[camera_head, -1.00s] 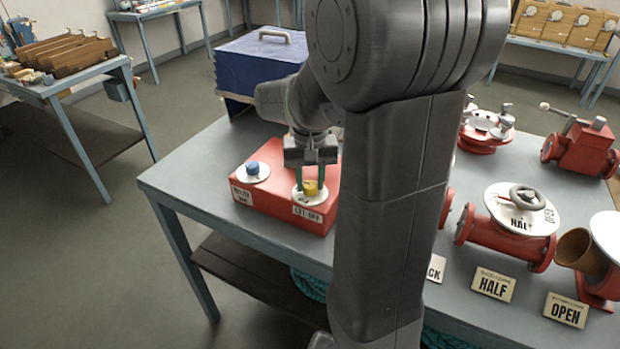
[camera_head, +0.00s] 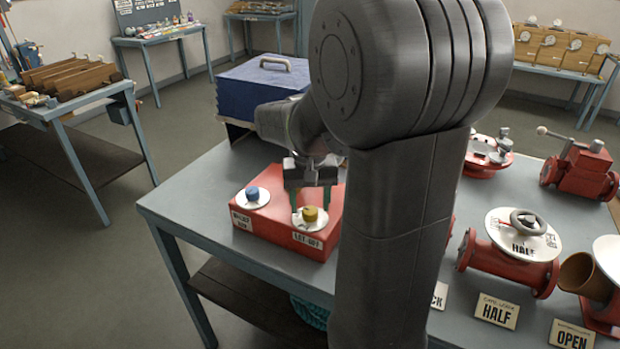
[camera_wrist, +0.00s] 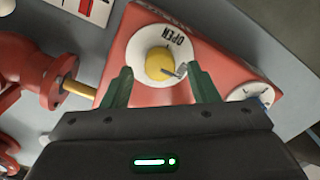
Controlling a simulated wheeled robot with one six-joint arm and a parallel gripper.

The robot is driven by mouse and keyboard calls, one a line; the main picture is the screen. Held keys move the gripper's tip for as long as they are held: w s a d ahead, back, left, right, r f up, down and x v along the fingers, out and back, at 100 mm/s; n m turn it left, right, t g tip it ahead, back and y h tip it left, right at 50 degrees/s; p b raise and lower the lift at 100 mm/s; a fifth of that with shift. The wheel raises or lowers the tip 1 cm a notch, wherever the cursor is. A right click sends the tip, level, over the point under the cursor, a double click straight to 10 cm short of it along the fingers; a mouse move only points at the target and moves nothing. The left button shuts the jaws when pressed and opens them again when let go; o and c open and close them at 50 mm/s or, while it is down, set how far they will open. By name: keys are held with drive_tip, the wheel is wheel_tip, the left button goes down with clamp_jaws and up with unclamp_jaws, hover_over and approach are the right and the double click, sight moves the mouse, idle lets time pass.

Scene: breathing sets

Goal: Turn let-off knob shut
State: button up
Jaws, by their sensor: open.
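The let-off knob (camera_head: 310,214) is yellow and sits on a white round dial on the right end of a red box (camera_head: 268,219). A plate reading LET-OFF (camera_head: 307,240) is on the box front below it. In the wrist view the knob (camera_wrist: 160,64) has a small grey pointer on its lower right side, and the dial (camera_wrist: 147,40) reads OPEN at its upper right. My gripper (camera_head: 310,208) is over the knob, fingers pointing down. In the wrist view the open gripper (camera_wrist: 162,86) has one finger on each side of the dial, both apart from the knob.
A blue knob (camera_head: 252,193) on its own dial stands at the left of the box. A blue case (camera_head: 262,92) is behind. Red valve fittings (camera_head: 510,250) and plates reading HALF (camera_head: 496,310) and OPEN (camera_head: 571,338) are at the right. My arm hides the table's middle.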

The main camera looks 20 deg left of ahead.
sight(310, 209)
wheel_tip(310, 209, up, 13)
drive_tip(key=shift+f, duration=0.15)
drive_tip(key=shift+f, duration=0.1)
idle(0.4)
wheel_tip(310, 209, down, 14)
drive_tip(key=shift+r, duration=0.1)
idle(0.5)
drive_tip(key=shift+r, duration=0.1)
